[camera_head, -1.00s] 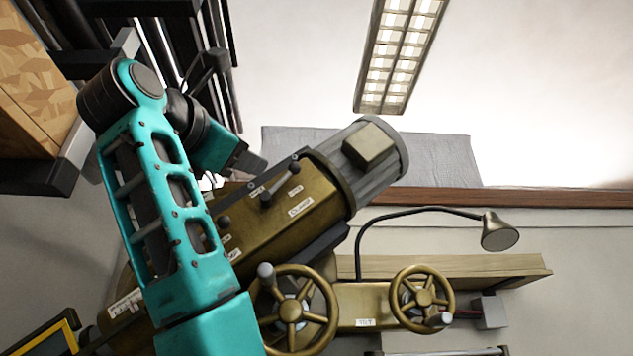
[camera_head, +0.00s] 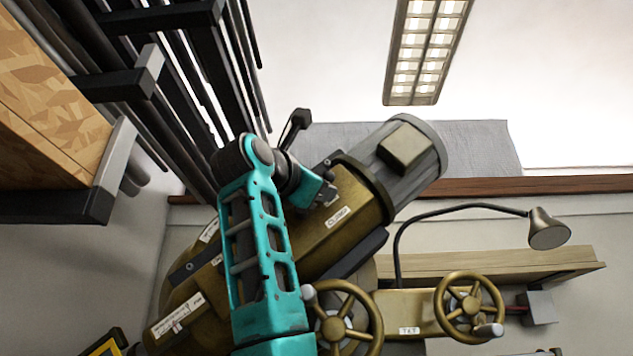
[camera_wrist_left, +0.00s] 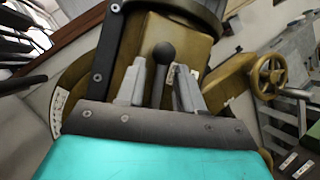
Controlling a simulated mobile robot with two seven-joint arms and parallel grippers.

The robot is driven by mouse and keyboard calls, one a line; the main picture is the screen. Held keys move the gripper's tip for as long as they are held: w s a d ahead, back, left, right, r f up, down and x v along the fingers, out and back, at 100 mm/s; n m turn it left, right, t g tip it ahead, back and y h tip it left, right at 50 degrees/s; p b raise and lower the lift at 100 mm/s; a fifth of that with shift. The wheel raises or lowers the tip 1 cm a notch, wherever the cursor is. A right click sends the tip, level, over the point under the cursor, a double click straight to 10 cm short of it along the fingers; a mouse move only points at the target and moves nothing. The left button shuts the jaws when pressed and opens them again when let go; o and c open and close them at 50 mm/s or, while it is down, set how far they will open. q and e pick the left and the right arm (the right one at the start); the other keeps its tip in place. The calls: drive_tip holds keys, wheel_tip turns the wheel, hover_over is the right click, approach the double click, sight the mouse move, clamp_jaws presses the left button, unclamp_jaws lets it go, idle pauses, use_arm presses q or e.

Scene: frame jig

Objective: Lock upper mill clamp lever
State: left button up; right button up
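The upper mill clamp lever (camera_wrist_left: 163,54), a dark rod with a black ball knob, stands out from the mill's olive-gold head (camera_head: 346,235). In the left wrist view it shows between the two grey fingers of my left gripper (camera_wrist_left: 160,88). The fingers are apart, with visible space on the right of the rod; whether the left one touches it I cannot tell. In the head view my left gripper (camera_head: 328,196) is at the mill head near its grey motor (camera_head: 410,165), and it hides most of the lever. My right gripper is not in view.
Two spoked handwheels (camera_head: 346,318) and (camera_head: 470,305) stick out below the mill head. A bent-neck lamp (camera_head: 548,230) stands at the right. A rack of dark bars (camera_head: 205,75) and a wooden panel (camera_head: 50,110) are at the left.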

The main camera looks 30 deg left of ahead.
use_arm(q)
clamp_jaws()
drive_tip(key=shift+s+r, duration=0.2)
idle(1.2)
